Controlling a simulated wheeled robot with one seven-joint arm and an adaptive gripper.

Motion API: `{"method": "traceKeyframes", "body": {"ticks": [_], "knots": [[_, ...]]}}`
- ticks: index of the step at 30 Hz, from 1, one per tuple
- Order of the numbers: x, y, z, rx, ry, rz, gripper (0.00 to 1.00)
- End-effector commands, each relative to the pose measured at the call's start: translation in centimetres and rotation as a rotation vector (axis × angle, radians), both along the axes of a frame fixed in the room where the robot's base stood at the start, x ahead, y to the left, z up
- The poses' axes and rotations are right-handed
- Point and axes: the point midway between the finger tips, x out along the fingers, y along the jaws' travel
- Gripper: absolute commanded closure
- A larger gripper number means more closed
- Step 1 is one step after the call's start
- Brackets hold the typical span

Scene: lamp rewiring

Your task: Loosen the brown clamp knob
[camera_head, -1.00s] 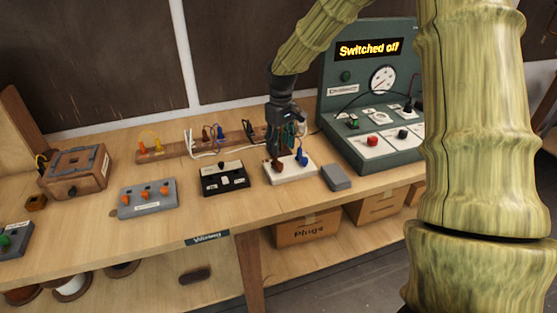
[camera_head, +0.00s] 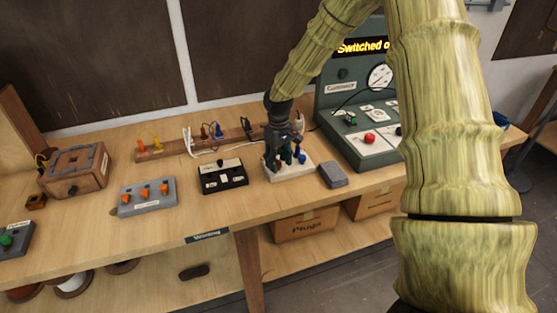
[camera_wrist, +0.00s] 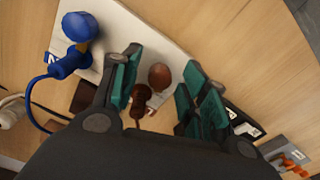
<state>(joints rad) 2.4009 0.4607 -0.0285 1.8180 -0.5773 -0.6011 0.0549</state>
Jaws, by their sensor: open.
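The brown clamp knob (camera_wrist: 160,76) is a rounded brown head seen between my fingers in the wrist view. It stands on the white terminal block (camera_wrist: 150,32). A dark brown plug-like piece (camera_wrist: 140,100) sits beside it, closer to my palm. My gripper (camera_wrist: 160,90) is open, its green-padded fingers on either side of the knob with visible gaps. In the head view my gripper (camera_head: 284,160) is over the white terminal block (camera_head: 290,174) and hides the brown knob there.
A blue knob (camera_wrist: 79,27) with a blue plug and wire stands on the same block. A black switch box (camera_head: 222,177) lies left of the block and a grey box (camera_head: 333,174) right. The green test panel (camera_head: 345,104) reads "Switched o", partly hidden by my arm.

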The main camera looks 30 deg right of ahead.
Motion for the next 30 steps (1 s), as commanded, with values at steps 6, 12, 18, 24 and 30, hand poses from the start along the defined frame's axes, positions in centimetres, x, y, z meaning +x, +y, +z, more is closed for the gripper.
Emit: {"method": "traceKeyframes", "body": {"ticks": [6, 12, 18, 24, 30], "knots": [[0.0, 0.0, 0.01, 0.0, 0.0, 0.0, 0.87], [0.0, -0.03, 0.03, 0.0, 0.0, 0.0, 1.0], [0.0, -0.04, 0.12, -0.001, 0.0, 0.025, 1.0], [0.03, -0.08, 0.24, -0.001, -0.001, 0.118, 1.0], [0.01, -0.14, 0.28, -0.001, 0.0, 0.279, 1.0]]}}
